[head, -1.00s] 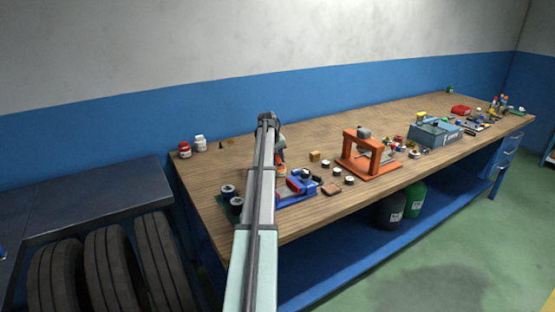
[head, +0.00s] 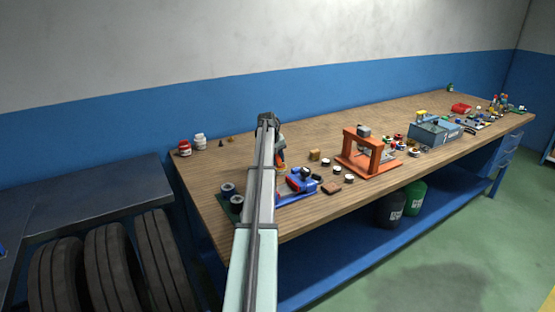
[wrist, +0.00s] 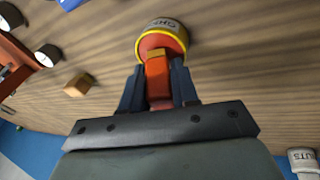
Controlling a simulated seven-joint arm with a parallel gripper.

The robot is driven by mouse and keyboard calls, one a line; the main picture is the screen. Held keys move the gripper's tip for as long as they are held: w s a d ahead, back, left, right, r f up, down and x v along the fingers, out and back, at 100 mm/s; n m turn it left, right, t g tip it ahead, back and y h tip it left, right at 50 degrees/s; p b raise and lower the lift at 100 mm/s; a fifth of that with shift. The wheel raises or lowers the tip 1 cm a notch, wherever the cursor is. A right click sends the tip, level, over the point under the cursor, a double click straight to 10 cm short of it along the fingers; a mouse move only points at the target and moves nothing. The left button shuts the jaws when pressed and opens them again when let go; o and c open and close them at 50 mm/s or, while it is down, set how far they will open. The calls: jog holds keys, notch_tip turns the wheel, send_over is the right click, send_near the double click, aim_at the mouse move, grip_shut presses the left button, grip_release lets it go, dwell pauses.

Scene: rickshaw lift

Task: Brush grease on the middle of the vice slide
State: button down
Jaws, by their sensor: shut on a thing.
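My gripper (wrist: 158,85) is shut on the orange-red handle of the brush (wrist: 158,72). The brush's bristle end is hidden. A round tin with a yellow rim and red inside (wrist: 163,38), its label partly readable, is just beyond the fingers; I cannot tell whether the brush touches it. In the head view, my gripper (head: 279,143) is over the workbench, with an orange part below it. The blue vice (head: 312,187) is on the bench nearer the front edge, partly behind my arm.
A wooden block (head: 314,155), several small round pieces and an orange press frame (head: 372,168) stand to the right. A red jar (head: 184,148) and a white jar (head: 200,142) stand at the back left. The bench between the jars and gripper is mostly clear.

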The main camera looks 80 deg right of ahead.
dwell(0.3)
jog(key=shift+r, duration=3.5)
